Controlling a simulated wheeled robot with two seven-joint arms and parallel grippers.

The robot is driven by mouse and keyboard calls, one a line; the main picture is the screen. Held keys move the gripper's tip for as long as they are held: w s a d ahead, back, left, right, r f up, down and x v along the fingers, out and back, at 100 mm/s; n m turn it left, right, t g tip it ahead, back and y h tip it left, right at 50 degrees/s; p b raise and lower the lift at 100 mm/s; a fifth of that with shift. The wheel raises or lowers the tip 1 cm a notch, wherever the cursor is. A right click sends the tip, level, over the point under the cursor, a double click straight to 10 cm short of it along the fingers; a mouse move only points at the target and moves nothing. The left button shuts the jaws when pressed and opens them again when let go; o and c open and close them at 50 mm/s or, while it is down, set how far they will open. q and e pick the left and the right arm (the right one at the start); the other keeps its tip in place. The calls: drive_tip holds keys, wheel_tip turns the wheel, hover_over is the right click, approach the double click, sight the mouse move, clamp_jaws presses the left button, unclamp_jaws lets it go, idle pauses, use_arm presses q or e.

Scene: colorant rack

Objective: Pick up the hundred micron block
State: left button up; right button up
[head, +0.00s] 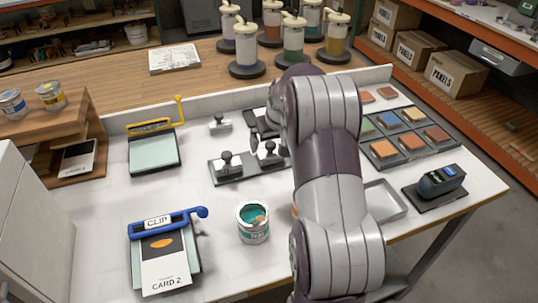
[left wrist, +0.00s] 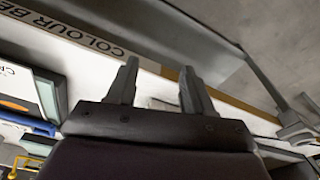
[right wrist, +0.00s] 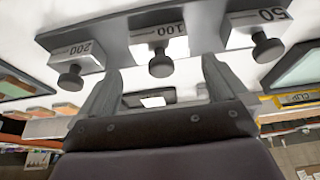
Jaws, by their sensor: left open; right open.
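The hundred micron block (right wrist: 156,30), marked 100 with a dark round knob, sits in the middle of a dark holder (right wrist: 118,38) in the right wrist view. The 200 block (right wrist: 76,56) and the 50 block (right wrist: 258,24) sit on either side. My right gripper (right wrist: 160,70) is open, with the 100 block's knob in line between its fingertips; nothing is held. In the head view the holder (head: 229,178) is partly covered by my right arm. My left gripper (left wrist: 159,66) is open and empty beside the table edge, out of the head view.
An open paint can (head: 254,224), a blue clipboard with a card (head: 164,264) and a yellow clipboard (head: 153,153) lie left of my right arm. Another small knobbed block (head: 220,123) stands behind the holder. Color tiles (head: 384,149), an empty tray (head: 382,203) and a dark device (head: 440,182) lie right.

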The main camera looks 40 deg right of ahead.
sight(272, 145)
drive_tip(key=f, duration=0.4)
drive_tip(key=shift+w, duration=0.25)
drive_tip(key=shift+w+d+f, duration=0.1)
drive_tip(key=shift+w+f, duration=0.1)
drive_tip(key=shift+f, duration=0.05)
drive_tip(key=shift+s+r, duration=0.1)
drive_tip(key=c, duration=1.4)
drive_tip(key=shift+o, duration=0.2)
drive_tip(key=shift+r, duration=0.5)
wheel_tip(272, 145, up, 3)
drive_tip(key=shift+f, duration=0.15)
drive_tip(key=s+d+r+b, duration=0.1)
drive_tip(key=s+d+r, duration=0.5)
drive_tip(key=s, duration=0.3)
drive_tip(key=shift+s+d+r, duration=0.25)
drive_tip(key=shift+d+r, duration=0.1)
drive_tip(key=shift+r, duration=0.35)
